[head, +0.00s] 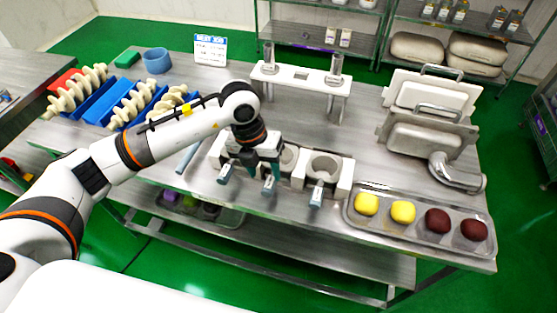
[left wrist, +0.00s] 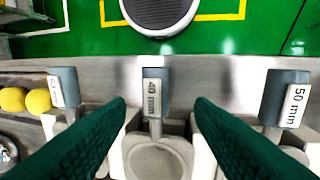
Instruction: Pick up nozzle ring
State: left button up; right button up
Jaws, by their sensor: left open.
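Several nozzle rings with blue-grey handles sit in pale holders at the table's front edge. In the head view the right ring (head: 316,193), middle ring (head: 269,184) and left ring (head: 225,174) have handles pointing toward me. My left gripper (head: 262,168) is open above the middle ring and partly hides it. In the left wrist view the middle handle, labelled 40 mm (left wrist: 152,95), lies between the two green fingers of my gripper (left wrist: 160,108), apart from both. The 50 mm handle (left wrist: 288,98) is at right; another handle (left wrist: 64,88) is at left, its label unreadable.
A metal tray (head: 355,220) with yellow and dark red balls lies right of the holders. A white stand (head: 300,78) is behind. Blue trays (head: 95,108) with cream screws are at left. Metal-handled machine parts (head: 425,125) stand at back right.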

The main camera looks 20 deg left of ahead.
aim_at(269, 182)
pick_arm(q)
jog(key=f+p, duration=0.1)
jog(key=f, duration=0.1)
jog(key=d+f+p, duration=0.1)
jog(key=f, duration=0.1)
jog(key=shift+s+d+f, duration=0.15)
jog(key=shift+f, duration=0.15)
jog(key=shift+d+f, duration=0.1)
jog(key=shift+f, duration=0.35)
jog(key=shift+c, duration=0.2)
jog(key=shift+r, duration=0.1)
grip_shut()
